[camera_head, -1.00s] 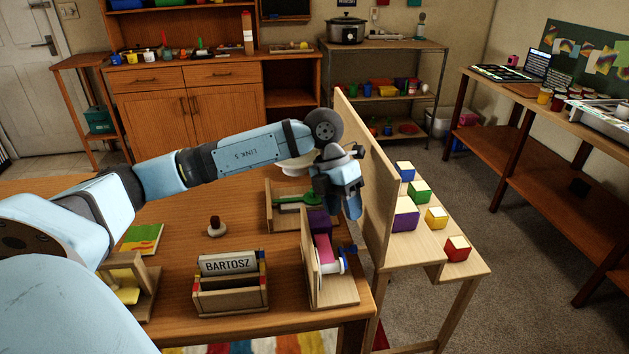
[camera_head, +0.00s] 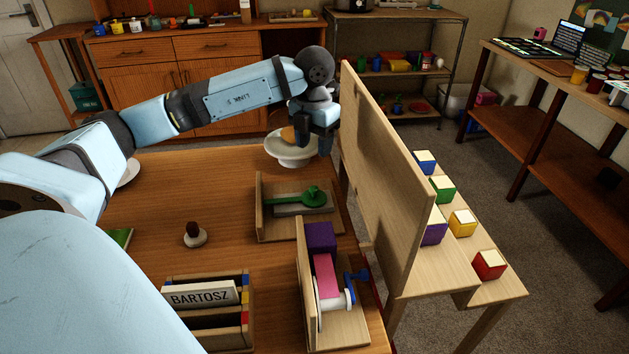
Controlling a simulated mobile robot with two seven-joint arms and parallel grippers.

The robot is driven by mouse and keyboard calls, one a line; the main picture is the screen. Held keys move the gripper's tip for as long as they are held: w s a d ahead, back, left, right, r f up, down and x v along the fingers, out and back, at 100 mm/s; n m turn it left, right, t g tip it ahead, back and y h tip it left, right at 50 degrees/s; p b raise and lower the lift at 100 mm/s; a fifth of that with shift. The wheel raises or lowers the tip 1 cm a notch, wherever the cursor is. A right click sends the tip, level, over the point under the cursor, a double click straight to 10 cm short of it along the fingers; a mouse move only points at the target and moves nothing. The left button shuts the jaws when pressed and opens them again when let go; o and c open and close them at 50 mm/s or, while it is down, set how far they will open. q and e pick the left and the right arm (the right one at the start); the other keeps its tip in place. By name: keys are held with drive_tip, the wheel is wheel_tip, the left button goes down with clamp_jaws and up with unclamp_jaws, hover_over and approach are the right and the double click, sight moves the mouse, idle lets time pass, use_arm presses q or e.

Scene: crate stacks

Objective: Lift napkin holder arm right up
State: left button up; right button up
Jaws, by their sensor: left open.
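The napkin holder (camera_head: 258,212) is a low wooden stand on the brown table, in the middle of the view. Its green arm (camera_head: 290,199) lies nearly flat across a grey piece, with the round end towards the right. My left gripper (camera_head: 315,146) is open and empty, its fingers pointing down. It appears beyond the holder, in front of the white pedestal dish (camera_head: 292,160). A clear gap shows between the fingers and the green arm. My right gripper is out of view.
An upright wooden panel (camera_head: 385,170) stands just right of the gripper, with coloured cubes behind it. A wooden device with a blue crank (camera_head: 357,275) and a BARTOSZ box (camera_head: 203,296) stand nearer. A small knobbed piece (camera_head: 194,236) is at left.

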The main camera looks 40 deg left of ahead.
use_arm(q)
drive_tip(key=b, duration=0.2)
hover_over(314, 188)
wheel_tip(314, 188, down, 8)
drive_tip(key=shift+r, duration=0.15)
wheel_tip(314, 188, down, 3)
drive_tip(key=shift+f, duration=0.65)
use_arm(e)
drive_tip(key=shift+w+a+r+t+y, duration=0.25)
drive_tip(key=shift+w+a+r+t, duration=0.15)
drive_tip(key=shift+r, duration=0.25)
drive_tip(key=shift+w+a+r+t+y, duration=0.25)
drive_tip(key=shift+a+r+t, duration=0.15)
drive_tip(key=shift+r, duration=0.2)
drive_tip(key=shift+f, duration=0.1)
use_arm(q)
clamp_jaws()
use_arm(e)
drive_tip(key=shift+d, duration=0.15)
